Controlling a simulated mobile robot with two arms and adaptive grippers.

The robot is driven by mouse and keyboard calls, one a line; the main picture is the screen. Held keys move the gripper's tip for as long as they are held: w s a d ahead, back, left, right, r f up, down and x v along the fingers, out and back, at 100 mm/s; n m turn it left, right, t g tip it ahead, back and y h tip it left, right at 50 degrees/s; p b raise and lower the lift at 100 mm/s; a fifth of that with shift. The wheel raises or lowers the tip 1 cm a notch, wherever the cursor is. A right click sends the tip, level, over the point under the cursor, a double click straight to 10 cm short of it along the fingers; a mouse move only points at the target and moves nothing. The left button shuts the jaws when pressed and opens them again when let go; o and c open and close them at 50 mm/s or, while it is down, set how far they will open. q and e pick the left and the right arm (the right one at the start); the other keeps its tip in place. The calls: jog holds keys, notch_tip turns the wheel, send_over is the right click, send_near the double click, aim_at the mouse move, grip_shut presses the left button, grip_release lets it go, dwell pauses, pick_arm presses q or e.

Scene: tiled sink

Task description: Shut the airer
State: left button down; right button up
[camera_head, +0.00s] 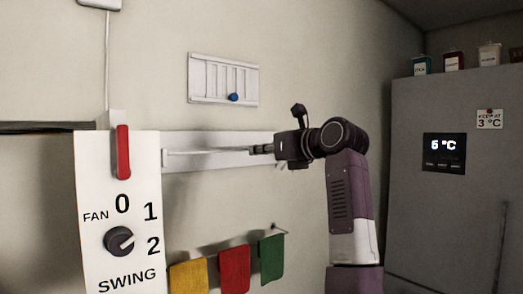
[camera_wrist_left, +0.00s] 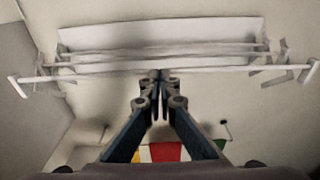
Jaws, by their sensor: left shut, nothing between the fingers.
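The airer (camera_head: 210,140) is a white wall panel with thin rails close in front of it. In the left wrist view its back panel (camera_wrist_left: 190,33) spans the top, with several rails bunched before it. The long front rail (camera_wrist_left: 210,69) ends in end pieces at both sides. My left gripper (camera_head: 262,149) is at the airer's right part in the head view and hides some of it. Its fingers (camera_wrist_left: 160,78) are shut and empty, with their tips at the front rail. I cannot tell whether they touch it. My right gripper is not in view.
Yellow, red and green cloths (camera_head: 235,268) hang from a rail below the airer. A fan switch card (camera_head: 118,215) with a red lever (camera_head: 123,152) stands at the left front. A vent (camera_head: 222,78) with a blue knob is above. A grey fridge (camera_head: 455,190) is at right.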

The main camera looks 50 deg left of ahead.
pick_arm(q)
jog(key=a+p, duration=0.1)
jog(key=a, duration=0.3)
jog(key=shift+a+r, duration=0.1)
jog(key=shift+a, duration=0.15)
jog(key=shift+w, duration=0.1)
